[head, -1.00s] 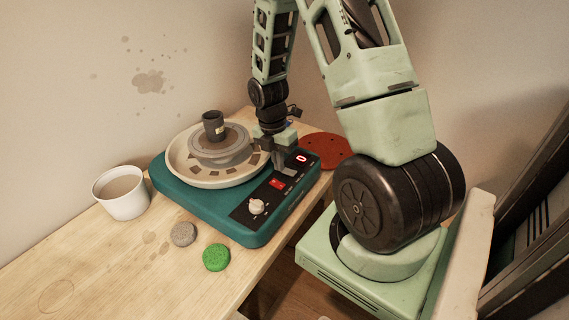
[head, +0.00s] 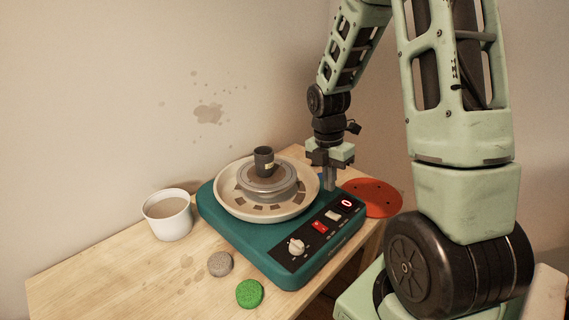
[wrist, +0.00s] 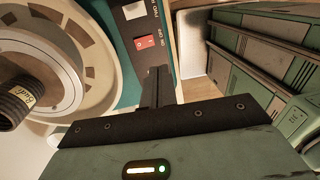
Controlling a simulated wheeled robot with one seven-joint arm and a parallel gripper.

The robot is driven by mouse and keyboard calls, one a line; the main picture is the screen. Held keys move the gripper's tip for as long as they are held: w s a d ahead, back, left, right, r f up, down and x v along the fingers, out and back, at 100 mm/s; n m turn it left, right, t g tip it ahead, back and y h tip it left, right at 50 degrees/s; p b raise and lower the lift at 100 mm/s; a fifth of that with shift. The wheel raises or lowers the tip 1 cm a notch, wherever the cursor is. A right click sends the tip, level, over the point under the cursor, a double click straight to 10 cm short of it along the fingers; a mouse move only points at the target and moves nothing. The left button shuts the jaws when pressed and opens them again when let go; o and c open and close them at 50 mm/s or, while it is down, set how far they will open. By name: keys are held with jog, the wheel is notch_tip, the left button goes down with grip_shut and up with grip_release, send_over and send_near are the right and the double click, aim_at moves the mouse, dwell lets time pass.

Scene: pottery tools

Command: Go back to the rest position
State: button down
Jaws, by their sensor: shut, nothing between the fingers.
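My gripper (head: 330,186) is shut and empty. It points down beside the right rim of the pottery wheel's splash pan, above the back right of the teal wheel base (head: 262,252). In the wrist view, my gripper (wrist: 155,75) shows its closed dark fingers close to the control panel with the red switch (wrist: 145,43). Whether the fingertips touch the panel cannot be told.
The splash pan (head: 232,200) holds the wheel head with a small dark pot (head: 264,160) on it. A white cup (head: 168,216), a grey sponge (head: 220,264) and a green sponge (head: 249,293) are on the table. A red disc (head: 372,198) lies at the right edge.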

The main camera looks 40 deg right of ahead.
jog(key=shift+a, duration=0.1)
jog(key=a+r+m, duration=0.2)
jog(key=a, duration=0.7)
jog(key=a+r+m, duration=0.2)
jog(key=a, duration=0.7)
jog(key=s+a+r+m, duration=0.2)
jog(key=s+a+m, duration=0.1)
jog(key=s+a, duration=0.4)
jog(key=s+a+r+m+t, duration=0.1)
jog(key=s+a+m, duration=0.3)
jog(key=s+a, duration=0.3)
jog(key=a, duration=0.3)
jog(key=shift+r+y, duration=0.4)
jog(key=shift+d, duration=0.1)
